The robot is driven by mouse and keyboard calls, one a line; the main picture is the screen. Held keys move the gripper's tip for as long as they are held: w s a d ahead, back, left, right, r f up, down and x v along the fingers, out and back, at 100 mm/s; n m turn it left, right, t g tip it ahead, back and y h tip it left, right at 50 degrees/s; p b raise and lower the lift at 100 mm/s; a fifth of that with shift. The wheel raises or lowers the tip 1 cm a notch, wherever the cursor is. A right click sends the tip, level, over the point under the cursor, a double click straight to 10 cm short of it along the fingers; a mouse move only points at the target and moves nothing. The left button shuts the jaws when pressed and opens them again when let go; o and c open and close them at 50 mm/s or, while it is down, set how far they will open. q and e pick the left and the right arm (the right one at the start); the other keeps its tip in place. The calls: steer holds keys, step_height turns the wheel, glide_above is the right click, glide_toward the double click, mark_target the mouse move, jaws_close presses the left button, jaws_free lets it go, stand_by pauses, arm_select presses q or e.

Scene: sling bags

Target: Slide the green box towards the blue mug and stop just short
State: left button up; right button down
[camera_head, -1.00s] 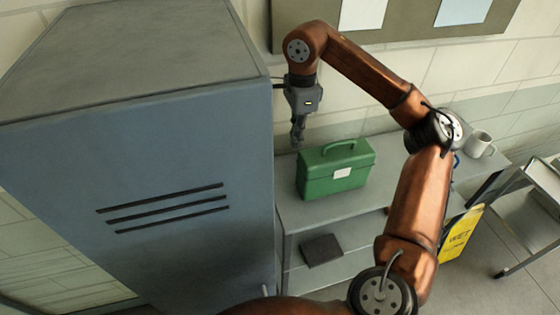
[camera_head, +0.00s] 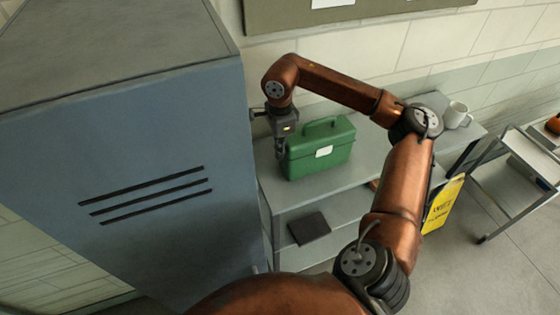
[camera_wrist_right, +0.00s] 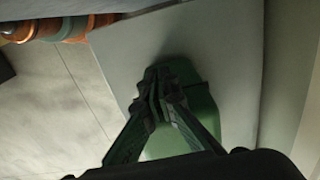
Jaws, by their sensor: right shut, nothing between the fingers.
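The green box (camera_head: 335,158), with a top handle and a white label, stands upright on the grey shelf unit's top (camera_head: 283,195), near its left end. My right gripper (camera_head: 281,157) is shut and empty, pointing down at the box's left end. I cannot tell whether it touches the box. In the right wrist view the shut fingers (camera_wrist_right: 158,85) overlap the green box (camera_wrist_right: 195,105). No blue mug shows clearly; my right arm covers part of the shelf top to the right of the box. My left gripper is not in view.
A white mug (camera_head: 457,114) stands at the shelf's right end. A tall blue-grey cabinet (camera_head: 160,160) stands close on the left. A dark flat item (camera_head: 309,228) lies on the lower shelf. A yellow sign (camera_head: 444,205) and a cart (camera_head: 510,185) stand on the right.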

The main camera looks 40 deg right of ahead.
step_height(320, 180, down, 4)
steer(key=shift+w+f+p, duration=0.1)
steer(key=shift+w+p, duration=0.05)
steer(key=shift+p, duration=0.3)
steer(key=shift+f, duration=0.5)
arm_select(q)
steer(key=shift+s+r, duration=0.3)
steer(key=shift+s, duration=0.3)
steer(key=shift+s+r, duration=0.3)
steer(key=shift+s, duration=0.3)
arm_select(e)
steer(key=shift+f, duration=0.15)
